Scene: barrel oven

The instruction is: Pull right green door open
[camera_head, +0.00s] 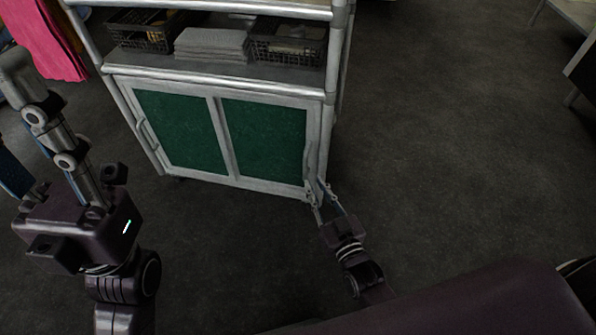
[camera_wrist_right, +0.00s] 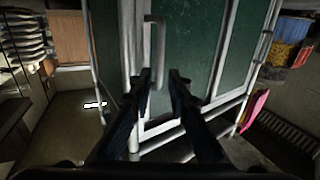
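The right green door (camera_head: 264,137) is the right panel of a metal-framed cabinet in the head view. It sits flush in the frame, shut. Its handle (camera_head: 308,160) is a pale vertical bar on the door's right edge. My right gripper (camera_head: 317,190) is at the lower part of this handle. In the right wrist view the two fingers (camera_wrist_right: 161,75) stand apart on either side of the handle (camera_wrist_right: 153,50), with a gap on the right side. My left gripper (camera_head: 22,135) is at the left of the head view, fingers spread, empty and partly out of frame.
The left green door (camera_head: 180,130) is shut beside the right one. Above, a shelf holds a dark wire basket (camera_head: 152,30), folded grey cloths (camera_head: 212,44) and another basket (camera_head: 290,43). The dark floor (camera_head: 450,150) right of the cabinet is clear. Pink cloth (camera_head: 45,35) hangs at top left.

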